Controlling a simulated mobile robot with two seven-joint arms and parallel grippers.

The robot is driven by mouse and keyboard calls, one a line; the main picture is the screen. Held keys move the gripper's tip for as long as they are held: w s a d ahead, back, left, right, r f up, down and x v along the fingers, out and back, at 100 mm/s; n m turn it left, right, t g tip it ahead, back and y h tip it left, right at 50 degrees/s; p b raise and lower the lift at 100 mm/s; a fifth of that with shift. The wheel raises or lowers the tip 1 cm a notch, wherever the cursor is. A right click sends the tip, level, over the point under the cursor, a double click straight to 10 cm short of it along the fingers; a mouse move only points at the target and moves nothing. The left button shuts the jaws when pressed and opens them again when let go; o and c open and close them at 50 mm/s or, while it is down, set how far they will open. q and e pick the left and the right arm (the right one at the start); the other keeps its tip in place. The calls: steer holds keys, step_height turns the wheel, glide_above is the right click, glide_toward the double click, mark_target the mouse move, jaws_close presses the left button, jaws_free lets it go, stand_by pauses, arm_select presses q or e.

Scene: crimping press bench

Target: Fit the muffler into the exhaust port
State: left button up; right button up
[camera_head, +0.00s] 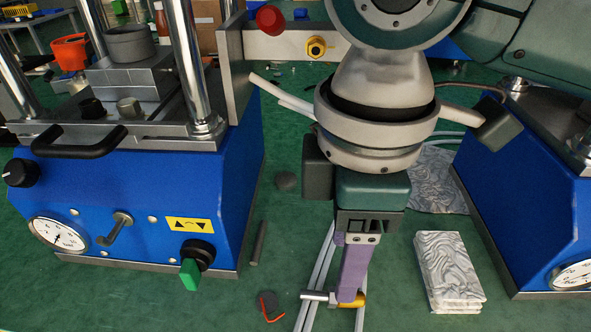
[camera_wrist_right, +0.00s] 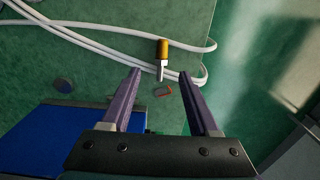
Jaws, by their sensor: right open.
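The muffler (camera_head: 318,296), a small part with a silver stem and a brass-coloured cylinder, lies on the green bench, partly hidden by my right gripper's fingers. In the right wrist view the muffler (camera_wrist_right: 163,50) lies between and beyond the fingertips, brass end farther away. My right gripper (camera_head: 354,290) points down with purple fingers; the wrist view shows its fingers (camera_wrist_right: 159,75) apart and empty. A brass hexagonal fitting (camera_head: 316,47) sits on the light beam beside the left press; I cannot tell whether it is the exhaust port. My left gripper is out of view.
A blue press (camera_head: 140,215) stands left, another blue press (camera_head: 520,190) right. White hoses (camera_wrist_right: 110,45) run by the muffler. A red-edged dark piece (camera_head: 269,305), a thin rod (camera_head: 258,243) and a marbled block (camera_head: 447,265) lie nearby. A red knob (camera_head: 270,18) is on the beam.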

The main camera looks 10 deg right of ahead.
mark_target(332, 297)
step_height(332, 297, down, 7)
steer(key=shift+s+r+b, duration=0.1)
steer(key=shift+s+b, duration=0.05)
steer(key=shift+b, duration=0.85)
jaws_close()
